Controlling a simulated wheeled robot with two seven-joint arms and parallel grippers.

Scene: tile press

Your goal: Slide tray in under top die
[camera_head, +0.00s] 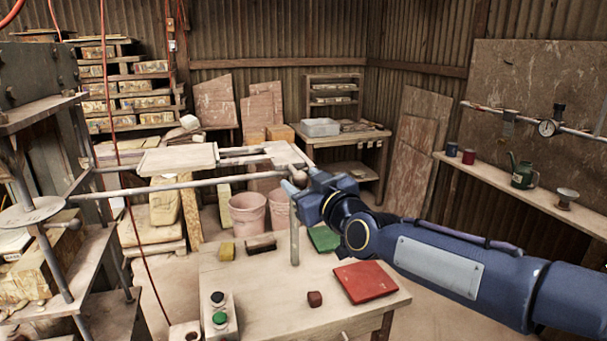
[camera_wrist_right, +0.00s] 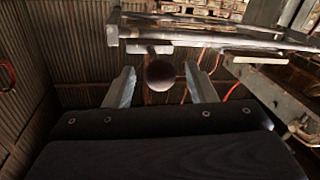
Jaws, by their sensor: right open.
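The pale flat tray (camera_head: 178,159) lies on rails (camera_head: 150,190) that stick out to the right from the press. A round brown knob (camera_head: 299,178) is at the rails' right end; in the wrist view the knob (camera_wrist_right: 160,75) hangs below the frame edge. My right gripper (camera_head: 291,190) is open at the knob. In the wrist view its two fingers (camera_wrist_right: 160,88) stand on either side of the knob with gaps. The press head (camera_head: 38,70) with a plate under it, seemingly the top die, is at the far left, clear of the tray. My left gripper is out of view.
Pink buckets (camera_head: 247,213) stand behind.

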